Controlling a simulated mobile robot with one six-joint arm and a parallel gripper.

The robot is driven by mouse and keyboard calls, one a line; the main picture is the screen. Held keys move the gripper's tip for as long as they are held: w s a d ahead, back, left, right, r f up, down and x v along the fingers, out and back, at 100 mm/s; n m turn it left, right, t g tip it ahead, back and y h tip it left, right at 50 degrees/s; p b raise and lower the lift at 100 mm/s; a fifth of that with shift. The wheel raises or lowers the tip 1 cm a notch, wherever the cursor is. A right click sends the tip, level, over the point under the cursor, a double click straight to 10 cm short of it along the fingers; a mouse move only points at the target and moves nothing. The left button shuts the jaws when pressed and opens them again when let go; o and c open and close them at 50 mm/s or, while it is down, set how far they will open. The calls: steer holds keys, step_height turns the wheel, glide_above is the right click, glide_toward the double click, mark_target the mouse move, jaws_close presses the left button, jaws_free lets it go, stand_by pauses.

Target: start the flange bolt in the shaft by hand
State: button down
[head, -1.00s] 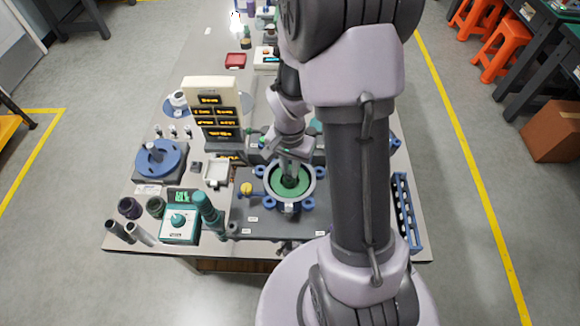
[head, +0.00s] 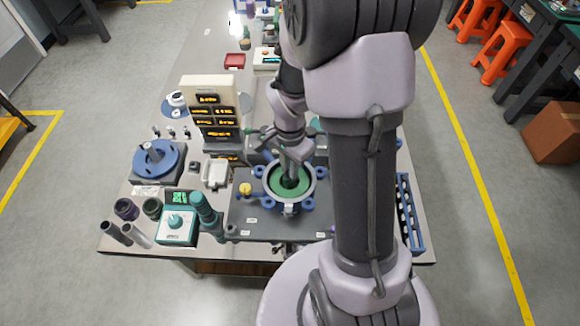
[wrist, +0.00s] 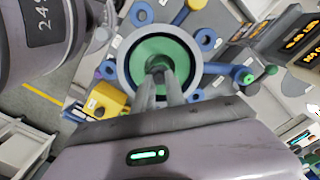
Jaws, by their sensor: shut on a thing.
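A grey ring-shaped housing (head: 311,187) with a green inner face (head: 277,188) sits on the dark plate at the table's front middle. It also fills the upper middle of the wrist view (wrist: 124,62). My gripper (head: 290,181) reaches down over the green centre. In the wrist view its two fingers (wrist: 161,82) are close together and shut on a small dark piece at the centre, apparently the flange bolt (wrist: 158,64). The fingers hide most of the bolt and the shaft under it. I cannot tell whether the bolt sits in the shaft.
Blue clamps surround the housing, with a yellow knob (head: 245,189) at its left. A teal control box (head: 176,225), a teal upright tool (head: 205,211) and a blue round fixture (head: 156,160) stand left. A display tower (head: 211,110) stands behind. A blue rack (head: 410,213) lines the right edge.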

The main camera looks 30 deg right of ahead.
steer(key=shift+s+f, duration=0.1)
steer(key=shift+m+b, duration=0.6)
steer(key=shift+m, duration=0.4)
steer(key=c, duration=1.3)
jaws_free()
steer(key=shift+s, duration=0.1)
step_height(320, 180, up, 9)
steer(key=p, duration=0.6)
steer(key=shift+p, duration=0.35)
steer(key=shift+w, duration=0.2)
